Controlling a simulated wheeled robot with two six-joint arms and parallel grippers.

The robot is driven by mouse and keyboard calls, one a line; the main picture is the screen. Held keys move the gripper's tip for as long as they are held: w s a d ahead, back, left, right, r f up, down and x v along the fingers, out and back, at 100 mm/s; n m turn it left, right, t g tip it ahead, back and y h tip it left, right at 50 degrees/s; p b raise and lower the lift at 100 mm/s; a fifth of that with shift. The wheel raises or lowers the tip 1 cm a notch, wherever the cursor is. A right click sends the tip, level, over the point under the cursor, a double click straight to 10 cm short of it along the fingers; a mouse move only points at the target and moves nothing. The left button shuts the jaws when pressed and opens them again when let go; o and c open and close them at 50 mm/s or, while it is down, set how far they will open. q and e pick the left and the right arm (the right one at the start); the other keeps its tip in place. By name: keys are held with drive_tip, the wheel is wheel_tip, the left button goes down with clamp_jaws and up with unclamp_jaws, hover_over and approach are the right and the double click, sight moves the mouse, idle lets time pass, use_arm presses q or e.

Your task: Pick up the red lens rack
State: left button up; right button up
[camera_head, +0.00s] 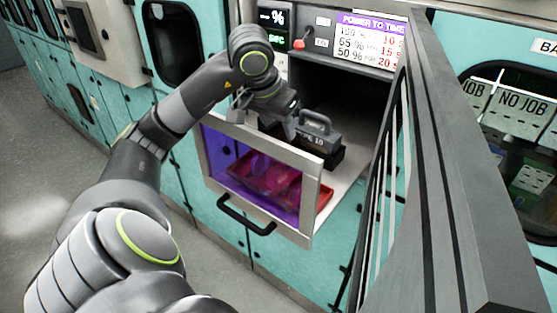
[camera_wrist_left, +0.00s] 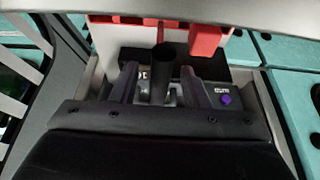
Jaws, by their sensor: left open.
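The red lens rack (camera_head: 268,178) lies low in the pulled-out drawer, seen mostly through the drawer's purple window. It also shows at the top of the left wrist view (camera_wrist_left: 207,38), beyond the fingers. My left gripper (camera_head: 287,126) is open over the drawer, at the left of a dark block with a handle (camera_head: 320,136). In the left wrist view, the gripper's fingers (camera_wrist_left: 160,90) stand on either side of a dark upright handle-like part; whether they touch it I cannot tell. The rack is apart from the fingers. My right gripper is out of view.
The drawer front (camera_head: 312,210) has a pale frame and a black bar handle (camera_head: 246,217). A dark slatted frame (camera_head: 440,160) stands close on the right. Teal cabinets line the wall. The grey floor (camera_head: 50,180) at left is clear.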

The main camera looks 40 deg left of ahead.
use_arm(q)
drive_tip(key=shift+s, duration=0.15)
drive_tip(key=c, duration=0.9)
clamp_jaws()
drive_tip(key=shift+r, duration=0.1)
